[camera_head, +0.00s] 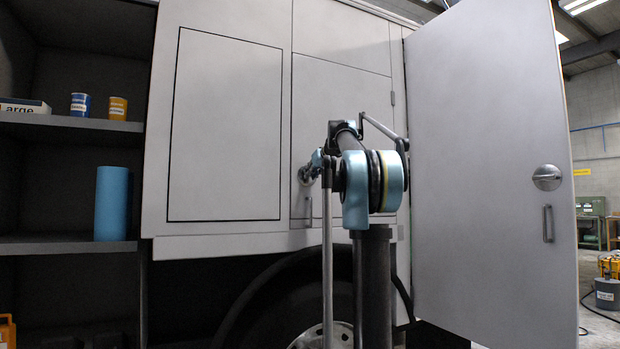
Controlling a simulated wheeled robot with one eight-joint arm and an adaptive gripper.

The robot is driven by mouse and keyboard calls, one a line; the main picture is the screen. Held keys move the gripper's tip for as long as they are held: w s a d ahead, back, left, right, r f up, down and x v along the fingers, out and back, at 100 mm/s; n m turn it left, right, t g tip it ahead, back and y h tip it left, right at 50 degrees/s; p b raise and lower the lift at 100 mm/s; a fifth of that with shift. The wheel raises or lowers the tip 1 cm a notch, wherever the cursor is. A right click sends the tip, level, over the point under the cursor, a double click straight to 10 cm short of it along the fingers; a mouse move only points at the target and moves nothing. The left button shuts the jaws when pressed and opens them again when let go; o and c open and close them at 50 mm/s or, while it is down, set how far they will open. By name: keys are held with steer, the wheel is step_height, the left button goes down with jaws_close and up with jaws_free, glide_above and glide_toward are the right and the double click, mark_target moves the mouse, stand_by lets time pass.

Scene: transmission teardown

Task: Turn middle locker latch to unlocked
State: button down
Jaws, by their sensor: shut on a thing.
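The middle locker door (340,95) is a closed, pale grey panel at the centre of the vehicle's side. My gripper (307,175) is at the door's left edge, above a small vertical handle (307,212). It is shut on the middle locker latch, which is mostly hidden behind the fingers, so its turn angle cannot be told. My blue and dark arm stands in front of the door and covers its lower right part.
A large door (490,150) stands swung open at the right, with its own round latch (547,177) and handle (548,223). Dark shelves (60,127) at the left hold cans and a blue cylinder (112,203). A wheel (285,300) is below the lockers.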

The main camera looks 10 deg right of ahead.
steer(key=shift+w+d+f+m+t+y, duration=0.2)
steer(key=shift+m+y, duration=0.95)
steer(key=shift+m, duration=1)
steer(key=shift+s+d+f+m+t+y, duration=0.2)
steer(key=shift+m+y, duration=1)
steer(key=shift+m, duration=1)
steer(key=shift+w+d+f+m+t+y, duration=0.1)
steer(key=shift+w+d+f+m+y, duration=0.15)
steer(key=shift+m+y, duration=1.4)
steer(key=shift+m+h, duration=0.4)
steer(key=shift+m, duration=0.4)
steer(key=c, duration=1.5)
jaws_free()
steer(key=shift+d+f, duration=0.1)
steer(key=shift+s, duration=0.1)
steer(key=v, duration=1.1)
steer(key=shift+s+d+f, duration=0.1)
steer(key=shift+s+d, duration=0.15)
steer(key=shift+d, duration=0.05)
